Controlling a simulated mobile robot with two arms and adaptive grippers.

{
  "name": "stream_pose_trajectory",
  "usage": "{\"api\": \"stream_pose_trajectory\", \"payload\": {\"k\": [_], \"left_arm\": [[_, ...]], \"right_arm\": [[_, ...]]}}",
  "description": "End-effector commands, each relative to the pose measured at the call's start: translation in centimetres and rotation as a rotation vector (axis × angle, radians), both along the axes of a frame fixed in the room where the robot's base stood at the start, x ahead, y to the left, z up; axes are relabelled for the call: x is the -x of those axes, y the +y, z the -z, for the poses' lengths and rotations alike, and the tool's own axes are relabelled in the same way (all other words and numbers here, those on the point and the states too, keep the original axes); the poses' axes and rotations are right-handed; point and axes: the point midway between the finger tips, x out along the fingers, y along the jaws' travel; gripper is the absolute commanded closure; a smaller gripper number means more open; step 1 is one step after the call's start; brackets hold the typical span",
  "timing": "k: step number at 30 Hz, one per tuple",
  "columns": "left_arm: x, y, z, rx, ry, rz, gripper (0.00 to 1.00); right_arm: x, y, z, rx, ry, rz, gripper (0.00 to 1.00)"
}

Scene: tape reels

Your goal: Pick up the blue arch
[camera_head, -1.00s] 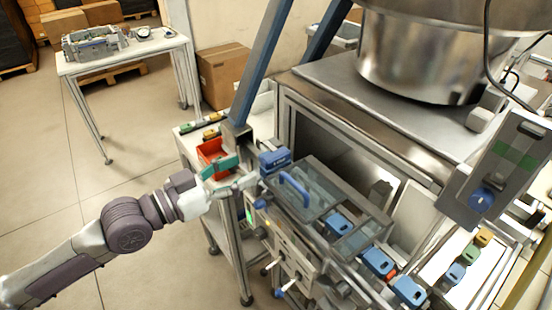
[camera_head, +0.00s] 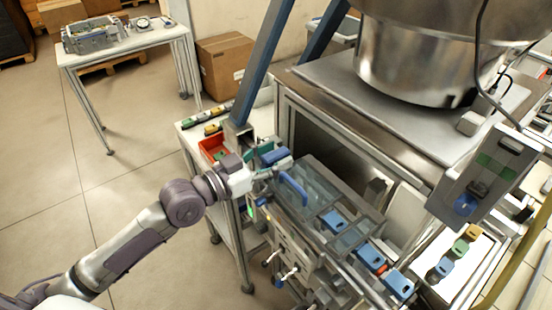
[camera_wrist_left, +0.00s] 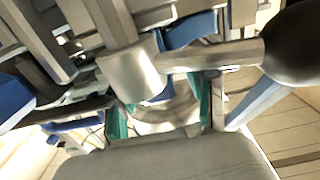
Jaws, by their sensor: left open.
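A blue block (camera_head: 275,157), which looks to be the blue arch, sits at the near-left end of the machine in the head view. My left gripper (camera_head: 262,161) is at this block, with its teal fingers apart. In the left wrist view the teal fingertips (camera_wrist_left: 161,113) stand apart, and part of a blue piece (camera_wrist_left: 159,95) shows between them, partly hidden by a metal cylinder. I cannot tell whether the fingers touch it. My right gripper is not in view.
A curved blue handle (camera_head: 293,188) rises from the clear machine cover (camera_head: 318,184) right of the gripper. A red bin (camera_head: 212,148) stands on the side table behind. Several blue blocks (camera_head: 334,221) lie along the track to the right. A blue post (camera_head: 262,68) stands close behind.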

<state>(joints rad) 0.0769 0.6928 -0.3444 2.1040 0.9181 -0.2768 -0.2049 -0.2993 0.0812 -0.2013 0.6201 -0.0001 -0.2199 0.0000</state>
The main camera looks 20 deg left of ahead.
Motion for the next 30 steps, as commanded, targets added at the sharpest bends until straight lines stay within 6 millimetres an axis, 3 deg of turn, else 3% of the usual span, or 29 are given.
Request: {"api": "stream_pose_trajectory", "payload": {"k": [2,10,23,30], "left_arm": [[0.0,0.0,0.0,0.000,0.000,0.000,0.54],[0.0,0.0,0.0,0.000,0.000,0.000,0.99],[0.0,0.0,-0.5,0.001,-0.003,0.000,1.00],[0.0,0.0,-3.6,0.003,-0.008,0.001,1.00]], "right_arm": [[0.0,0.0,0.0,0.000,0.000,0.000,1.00],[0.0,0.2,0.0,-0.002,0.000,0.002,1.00],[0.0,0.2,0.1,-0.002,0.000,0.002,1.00],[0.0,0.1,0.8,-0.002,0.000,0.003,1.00]]}}
